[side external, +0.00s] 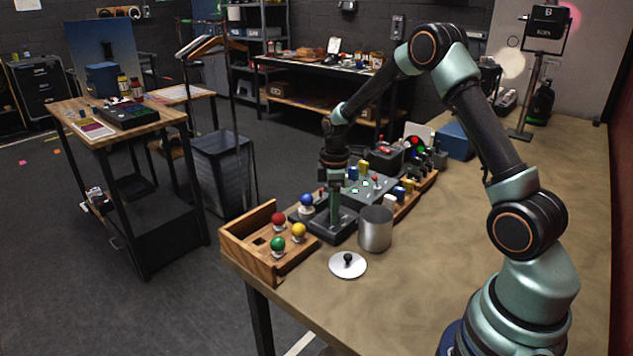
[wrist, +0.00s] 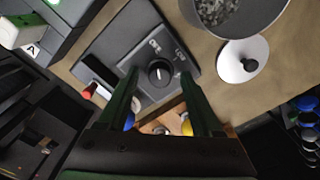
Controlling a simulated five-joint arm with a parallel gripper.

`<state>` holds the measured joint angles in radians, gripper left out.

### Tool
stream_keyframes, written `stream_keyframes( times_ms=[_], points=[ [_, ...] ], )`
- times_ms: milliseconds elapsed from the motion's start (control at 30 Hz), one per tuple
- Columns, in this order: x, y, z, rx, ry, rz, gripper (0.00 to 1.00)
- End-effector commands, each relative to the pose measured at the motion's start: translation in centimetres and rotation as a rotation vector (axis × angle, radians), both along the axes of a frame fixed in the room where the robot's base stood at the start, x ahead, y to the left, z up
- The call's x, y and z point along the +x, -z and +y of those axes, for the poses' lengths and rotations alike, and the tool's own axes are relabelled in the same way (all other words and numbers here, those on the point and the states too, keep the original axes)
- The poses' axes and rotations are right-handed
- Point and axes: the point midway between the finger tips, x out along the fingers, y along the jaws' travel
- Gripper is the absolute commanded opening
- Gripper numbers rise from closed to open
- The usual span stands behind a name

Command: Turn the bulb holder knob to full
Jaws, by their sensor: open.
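The dark grey box with the knob (wrist: 159,73) is the bulb holder; its box (side external: 345,228) stands on the table below my gripper in the side view. The knob is round and black with a pale mark, and pale labels are printed beside it, too small to read surely. My gripper (wrist: 160,78) is open, with one finger on each side of the knob in the wrist view. I cannot tell whether the fingers touch it. In the side view my gripper (side external: 333,222) points down at the box and hides the knob.
A wooden tray (side external: 240,258) with red, green and yellow bulbs stands at left. A metal cup (side external: 375,230) and a white lid (side external: 347,266) with a black handle are close to the box. A blue bulb (side external: 306,203) and a button panel (side external: 372,188) stand behind. The table at right is clear.

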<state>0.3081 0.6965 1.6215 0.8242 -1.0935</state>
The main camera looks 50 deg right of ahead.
Motion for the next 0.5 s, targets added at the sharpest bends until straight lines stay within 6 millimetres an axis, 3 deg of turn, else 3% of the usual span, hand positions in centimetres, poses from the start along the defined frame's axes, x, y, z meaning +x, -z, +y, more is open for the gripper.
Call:
stream_keyframes(
  times_ms=[200,233,400,500],
  points=[
    [0.01,0.04,-0.01,0.0,0.0,0.0,0.67],
    [0.01,0.04,-0.01,0.0,0.0,0.0,0.63],
    [0.01,0.02,0.0,0.0,0.0,0.0,0.0],
    [0.01,0.01,0.0,0.0,0.0,0.0,0.0]
  ],
)
